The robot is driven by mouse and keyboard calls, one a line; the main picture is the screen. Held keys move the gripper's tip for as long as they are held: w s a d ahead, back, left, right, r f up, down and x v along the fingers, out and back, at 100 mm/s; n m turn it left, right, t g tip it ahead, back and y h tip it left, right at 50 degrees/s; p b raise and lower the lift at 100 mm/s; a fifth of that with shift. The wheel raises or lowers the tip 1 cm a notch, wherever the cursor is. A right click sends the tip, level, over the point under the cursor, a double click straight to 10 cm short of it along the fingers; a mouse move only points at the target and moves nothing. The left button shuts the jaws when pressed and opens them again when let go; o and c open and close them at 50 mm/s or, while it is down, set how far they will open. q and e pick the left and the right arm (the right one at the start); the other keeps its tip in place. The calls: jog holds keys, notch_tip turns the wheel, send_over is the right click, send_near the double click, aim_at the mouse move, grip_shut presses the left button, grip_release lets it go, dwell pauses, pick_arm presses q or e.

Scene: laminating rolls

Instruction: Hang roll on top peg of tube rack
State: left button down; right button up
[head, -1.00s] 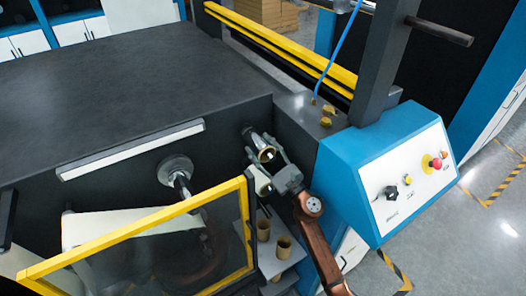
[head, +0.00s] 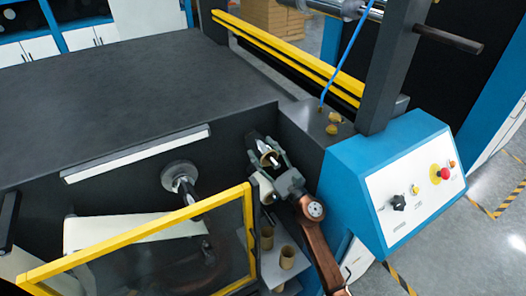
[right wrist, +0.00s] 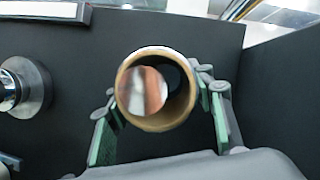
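The roll is a short brown cardboard tube (head: 267,159) at the dark machine wall, right of the chrome spindle. A shiny peg end shows inside its mouth, so the tube sits around the upper peg. In the right wrist view the tube (right wrist: 122,88) faces me end-on, with the round peg end (right wrist: 142,91) inside it. My right gripper (head: 269,156) has its fingers on both sides of the tube. In the right wrist view the green finger pads stand wide apart, with a gap beside the tube.
More brown tubes (head: 287,257) stand on a grey shelf below. A yellow-framed clear guard (head: 130,235) stands to the left, in front of a chrome spindle (head: 180,177). A blue control box (head: 350,150) is close on the right.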

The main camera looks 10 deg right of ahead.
jog(key=o, duration=0.5)
jog(key=shift+f, duration=0.1)
